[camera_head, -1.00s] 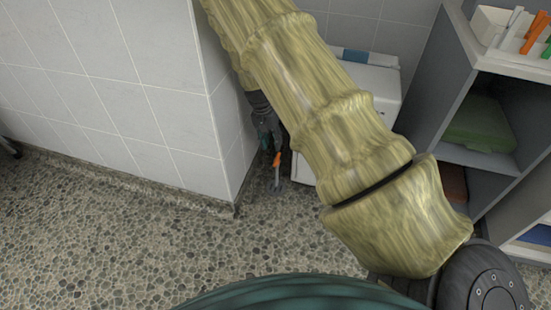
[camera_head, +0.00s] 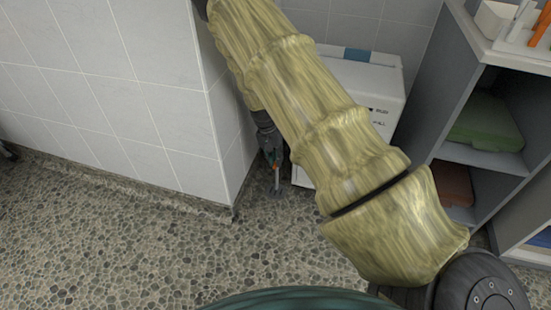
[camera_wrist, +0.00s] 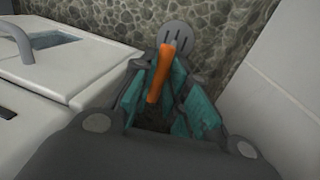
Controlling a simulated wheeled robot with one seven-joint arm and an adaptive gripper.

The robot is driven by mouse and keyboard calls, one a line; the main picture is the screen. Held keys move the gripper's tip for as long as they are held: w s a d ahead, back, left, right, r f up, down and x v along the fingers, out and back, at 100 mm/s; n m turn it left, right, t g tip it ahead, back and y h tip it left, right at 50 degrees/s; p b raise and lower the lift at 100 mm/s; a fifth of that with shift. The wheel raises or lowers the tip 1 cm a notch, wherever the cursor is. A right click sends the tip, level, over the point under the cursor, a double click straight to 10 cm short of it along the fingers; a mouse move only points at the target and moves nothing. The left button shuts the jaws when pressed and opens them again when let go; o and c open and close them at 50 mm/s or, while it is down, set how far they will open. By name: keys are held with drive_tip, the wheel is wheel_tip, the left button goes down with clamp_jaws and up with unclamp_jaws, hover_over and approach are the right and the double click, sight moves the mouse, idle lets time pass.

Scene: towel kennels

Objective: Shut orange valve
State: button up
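The orange valve handle (camera_wrist: 162,72) stands in the middle of the wrist view, between the teal-padded fingers of my gripper (camera_wrist: 165,82). The fingers are apart on either side of it; firm contact does not show. In the head view my gripper (camera_head: 271,146) is low beside the tiled wall corner, and only a trace of orange shows by its fingers. The valve's body is mostly hidden. A round grey slotted plate (camera_wrist: 178,32) shows just beyond the handle in the wrist view.
A white appliance (camera_head: 362,85) stands behind my arm; its lid and handle show left in the wrist view (camera_wrist: 60,60). The tiled wall (camera_head: 130,90) is close on the other side. A grey shelf unit (camera_head: 440,75) stands at right. Pebbled floor (camera_head: 120,240) is clear in front.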

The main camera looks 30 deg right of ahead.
clamp_jaws()
drive_tip(key=shift+r+m+p, duration=0.2)
drive_tip(key=shift+m+p, duration=0.2)
drive_tip(key=shift+p, duration=0.35)
drive_tip(key=m+p, duration=0.1)
drive_tip(key=p, duration=0.2)
drive_tip(key=shift+r+m, duration=0.15)
drive_tip(key=shift+m, duration=0.15)
drive_tip(key=m+y+p, duration=0.1)
drive_tip(key=m+p, duration=0.2)
drive_tip(key=p, duration=0.1)
drive_tip(key=shift+d+g, duration=0.1)
drive_tip(key=shift+g, duration=0.2)
drive_tip(key=m+p, duration=0.3)
drive_tip(key=shift+w, duration=0.15)
drive_tip(key=m+p, duration=0.1)
drive_tip(key=m, duration=0.1)
drive_tip(key=m+y+p, duration=0.1)
drive_tip(key=m+p, duration=0.1)
drive_tip(key=m, duration=0.1)
drive_tip(key=shift+d+f, duration=0.15)
drive_tip(key=shift+f, duration=0.05)
drive_tip(key=m+y+p, duration=0.1)
drive_tip(key=m, duration=0.3)
drive_tip(key=shift+d+f+t+p, duration=0.1)
drive_tip(key=shift+t+p, duration=0.3)
drive_tip(key=shift+w+m, duration=0.1)
drive_tip(key=shift+m, duration=0.4)
